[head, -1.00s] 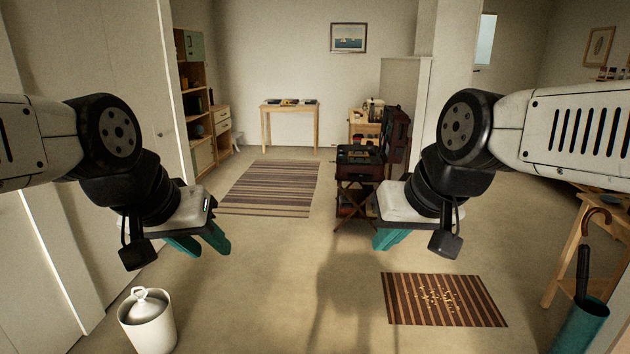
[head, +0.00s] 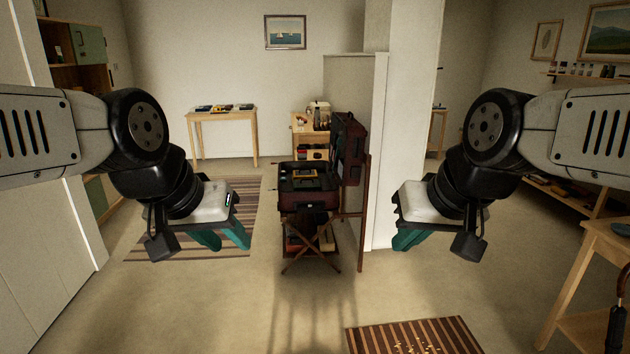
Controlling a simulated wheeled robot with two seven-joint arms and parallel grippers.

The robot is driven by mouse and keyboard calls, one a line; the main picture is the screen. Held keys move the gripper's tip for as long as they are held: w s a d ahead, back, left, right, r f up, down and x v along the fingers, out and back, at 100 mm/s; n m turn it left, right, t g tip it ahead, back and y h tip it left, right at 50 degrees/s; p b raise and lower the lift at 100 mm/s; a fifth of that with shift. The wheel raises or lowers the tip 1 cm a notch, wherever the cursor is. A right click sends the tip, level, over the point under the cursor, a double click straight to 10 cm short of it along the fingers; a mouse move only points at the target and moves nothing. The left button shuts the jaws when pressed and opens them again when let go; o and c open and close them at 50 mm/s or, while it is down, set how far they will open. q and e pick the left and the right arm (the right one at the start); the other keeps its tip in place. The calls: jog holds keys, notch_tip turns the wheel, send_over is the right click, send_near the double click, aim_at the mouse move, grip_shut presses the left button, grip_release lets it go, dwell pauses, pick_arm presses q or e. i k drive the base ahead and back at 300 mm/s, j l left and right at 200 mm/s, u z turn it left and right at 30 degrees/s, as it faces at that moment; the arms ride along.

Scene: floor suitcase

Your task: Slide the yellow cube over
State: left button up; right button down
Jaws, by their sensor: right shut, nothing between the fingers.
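I cannot make out a yellow cube in the head view. An open dark red suitcase (head: 308,199) lies on a folding wooden stand (head: 318,252) ahead of me, its lid (head: 350,150) upright at the right. My right gripper (head: 408,240) hangs to the right of the suitcase, shut and empty.
A striped rug (head: 150,247) lies at the left, and a brown striped mat (head: 372,339) with small pale bits at front right. A wooden table (head: 597,242) stands at the right edge. The floor before the stand is clear.

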aim_at(301, 175)
jog(key=i, duration=2.05)
jog(key=i+l+u, duration=0.1)
jog(key=i+u, duration=0.15)
jog(key=i, duration=0.25)
jog(key=i+l+u, duration=0.15)
jog(key=i+u, duration=0.15)
jog(key=i, duration=0.2)
jog(key=i+l+u, duration=0.25)
jog(key=i, duration=0.25)
jog(key=i+l+u, duration=0.25)
jog(key=i+l, duration=0.2)
